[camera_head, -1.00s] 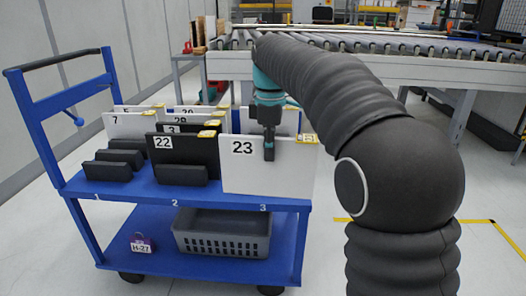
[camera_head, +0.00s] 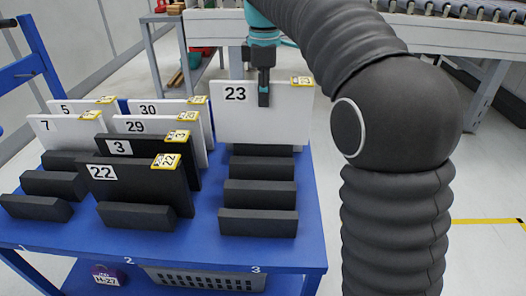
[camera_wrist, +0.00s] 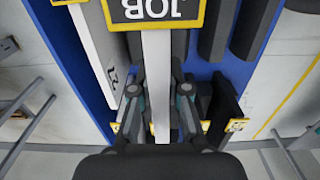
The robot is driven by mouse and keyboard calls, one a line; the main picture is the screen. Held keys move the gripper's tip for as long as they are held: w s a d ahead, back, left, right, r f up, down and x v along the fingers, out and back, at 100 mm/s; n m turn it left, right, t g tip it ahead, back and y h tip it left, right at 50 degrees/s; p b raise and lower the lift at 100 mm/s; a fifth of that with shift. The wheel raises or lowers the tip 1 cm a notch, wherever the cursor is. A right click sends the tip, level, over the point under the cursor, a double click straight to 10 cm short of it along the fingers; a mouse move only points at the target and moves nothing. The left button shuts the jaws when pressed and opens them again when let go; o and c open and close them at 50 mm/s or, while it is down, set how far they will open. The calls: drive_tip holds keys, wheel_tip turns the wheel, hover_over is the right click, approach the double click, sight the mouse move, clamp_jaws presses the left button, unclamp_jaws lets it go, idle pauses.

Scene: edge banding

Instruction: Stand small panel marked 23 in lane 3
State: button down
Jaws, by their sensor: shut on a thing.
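The small white panel marked 23 (camera_head: 285,118) is upright at the back of lane 3 on the blue cart, with a yellow-edged label at its top right corner. My gripper (camera_head: 263,92) is shut on its top edge. In the wrist view my gripper (camera_wrist: 160,110) has a finger on each side of the white panel edge (camera_wrist: 156,75), below a label reading JOB. Lane 3, marked 3 on the cart's front edge (camera_head: 290,268), has several dark blocks (camera_head: 259,222) in front of the panel. The panel's bottom is hidden behind them, so I cannot tell whether it is seated.
Lane 2 holds black panels 22 (camera_head: 140,187) and 3 (camera_head: 150,149), with white panels 29 (camera_head: 160,127) and 30 (camera_head: 175,107) behind. Lane 1 has white panels 7 (camera_head: 66,129) and 5 (camera_head: 83,108). A roller conveyor (camera_head: 430,30) stands behind the cart.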

sight(263, 128)
drive_tip(key=f, duration=0.1)
drive_tip(key=f+b, duration=0.1)
drive_tip(key=f, duration=0.3)
drive_tip(key=shift+w+a+f, duration=0.15)
drive_tip(key=shift+w+f, duration=0.1)
drive_tip(key=shift+w, duration=0.15)
drive_tip(key=shift+f+b, duration=0.55)
drive_tip(key=shift+f, duration=1.8)
drive_tip(key=c, duration=1.2)
unclamp_jaws()
drive_tip(key=shift+o, duration=0.2)
wheel_tip(263, 128, up, 12)
drive_tip(key=p, duration=0.2)
drive_tip(key=shift+p, duration=0.3)
